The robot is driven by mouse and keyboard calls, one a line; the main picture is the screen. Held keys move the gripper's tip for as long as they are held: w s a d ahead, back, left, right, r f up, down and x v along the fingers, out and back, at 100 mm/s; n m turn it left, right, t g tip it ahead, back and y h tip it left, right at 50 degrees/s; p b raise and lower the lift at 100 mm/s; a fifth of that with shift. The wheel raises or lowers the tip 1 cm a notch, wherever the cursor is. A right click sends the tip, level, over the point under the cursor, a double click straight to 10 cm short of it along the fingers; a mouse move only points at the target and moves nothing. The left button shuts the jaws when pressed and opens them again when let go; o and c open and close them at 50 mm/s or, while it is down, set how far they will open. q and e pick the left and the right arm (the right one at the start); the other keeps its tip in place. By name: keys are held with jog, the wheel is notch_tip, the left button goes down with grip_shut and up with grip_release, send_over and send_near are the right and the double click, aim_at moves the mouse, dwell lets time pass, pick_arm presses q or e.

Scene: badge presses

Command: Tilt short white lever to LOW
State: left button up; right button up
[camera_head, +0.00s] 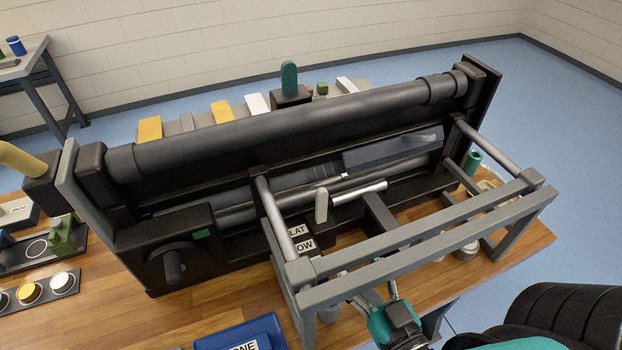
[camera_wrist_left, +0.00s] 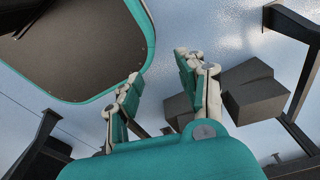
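The short white lever (camera_head: 321,206) stands nearly upright inside the press's front frame. Two white labels sit below and left of it: the upper one (camera_head: 298,230) reads "LAT" and the lower one (camera_head: 305,246) reads "OW", their left ends hidden by a grey post. My right gripper (camera_head: 376,298) is at the front frame's lower bar, below and right of the lever and apart from it; its fingertips are partly hidden by the bar. My left gripper (camera_wrist_left: 160,85) is outside the head view; in the left wrist view its fingers are apart with nothing between them.
The grey front frame (camera_head: 430,238) stands between my right gripper and the lever. A blue box (camera_head: 240,335) lies at the front. A round crank (camera_head: 174,264) is at the left.

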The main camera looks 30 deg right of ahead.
jog(key=p, duration=0.3)
send_near(323, 202)
jog(key=w, duration=0.3)
jog(key=w+p, duration=0.1)
jog(key=w, duration=0.2)
jog(key=w+p, duration=0.1)
jog(key=w, duration=0.3)
jog(key=shift+d+r, duration=0.15)
jog(key=shift+d, duration=0.15)
jog(key=shift+w, duration=0.35)
pick_arm(q)
jog(key=s+r, duration=0.2)
jog(key=r, duration=0.3)
jog(key=shift+s+a, duration=0.25)
jog(key=shift+s, duration=0.15)
pick_arm(e)
grip_shut()
pick_arm(q)
jog(key=shift+w, duration=0.15)
